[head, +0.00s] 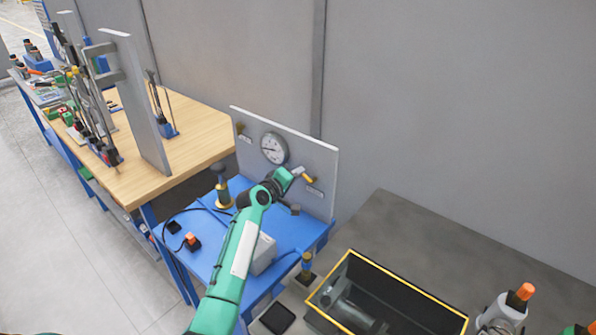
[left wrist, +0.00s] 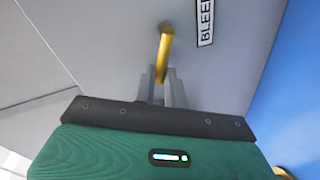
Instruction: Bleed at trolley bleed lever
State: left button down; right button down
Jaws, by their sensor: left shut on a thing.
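The bleed lever is a small yellow handle (left wrist: 165,45) on a grey panel in the left wrist view, beside a label reading "BLEE", the rest cut off. In the head view the lever (head: 308,178) shows as a small yellow tip on the trolley's upright grey panel (head: 322,165). My left gripper (left wrist: 163,80) is shut on the lever, its two grey fingers around the lower end of the handle. In the head view the left gripper (head: 300,172) reaches the panel, right of the round gauge (head: 274,148). My right gripper is in neither view.
The blue trolley top (head: 285,228) holds a brass-and-black fitting (head: 222,188), a pale box (head: 263,253) and a black cable. A yellow-rimmed black bin (head: 400,285) stands on the grey bench at right. A wooden workbench (head: 195,135) with tools stands at left.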

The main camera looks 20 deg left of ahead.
pick_arm(q)
jog(key=shift+w+a+f+n+g+h, duration=0.2)
jog(key=shift+f+n, duration=0.25)
jog(key=shift+n, duration=0.45)
jog(key=shift+s+a+f+n+g+h, duration=0.1)
jog(key=shift+f+n+h, duration=0.3)
jog(key=shift+n, duration=0.5)
jog(key=shift+f, duration=0.1)
jog(key=c, duration=1.5)
grip_release()
jog(key=shift+o, duration=0.2)
jog(key=b+v, duration=0.2)
jog(key=v, duration=1.1)
jog(key=shift+s+b, duration=0.3)
jog(key=shift+s, duration=0.1)
